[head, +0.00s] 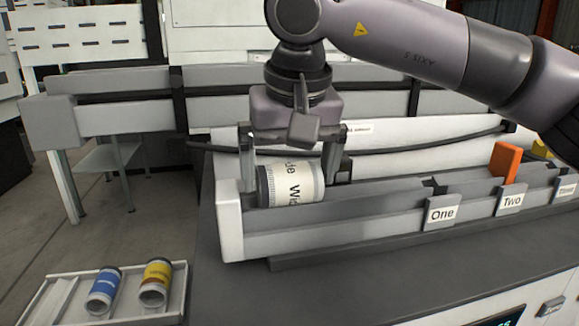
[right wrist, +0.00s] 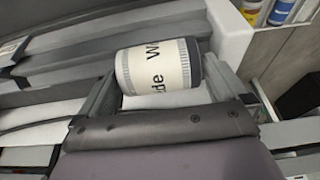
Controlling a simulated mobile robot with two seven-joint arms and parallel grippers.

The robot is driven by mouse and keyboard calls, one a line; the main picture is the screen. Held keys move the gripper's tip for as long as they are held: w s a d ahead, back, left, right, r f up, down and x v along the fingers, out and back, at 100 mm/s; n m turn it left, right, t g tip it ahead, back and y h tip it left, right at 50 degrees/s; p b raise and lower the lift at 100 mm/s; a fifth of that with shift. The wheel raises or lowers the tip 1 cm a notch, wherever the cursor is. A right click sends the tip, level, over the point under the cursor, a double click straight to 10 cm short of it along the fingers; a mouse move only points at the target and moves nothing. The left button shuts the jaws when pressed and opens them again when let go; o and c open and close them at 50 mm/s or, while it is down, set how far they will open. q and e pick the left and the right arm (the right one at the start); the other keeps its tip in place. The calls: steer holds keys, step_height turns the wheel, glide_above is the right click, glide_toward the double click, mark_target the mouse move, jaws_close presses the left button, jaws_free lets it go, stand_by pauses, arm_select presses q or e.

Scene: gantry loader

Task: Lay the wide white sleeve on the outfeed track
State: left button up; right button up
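I cannot tell from any label whether this is the outfeed track. My right gripper (head: 290,178) points down over the sleeve, with one finger against each end of it. The sleeve also shows between the fingers in the right wrist view (right wrist: 158,68). The front wall hides its underside, so I cannot tell whether it rests on the track floor. My left gripper is not in view.
Labels "One" (head: 441,213), "Two" (head: 512,201) and "Three" line the front wall to the right. An orange block (head: 505,160) stands behind "Two". A pale tray (head: 62,272) at front left holds a blue can (head: 104,287) and a yellow can (head: 156,278).

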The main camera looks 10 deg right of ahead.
steer(key=v, duration=0.6)
step_height(320, 180, up, 7)
steer(key=p, duration=0.6)
steer(key=shift+s, duration=0.2)
stand_by(0.4)
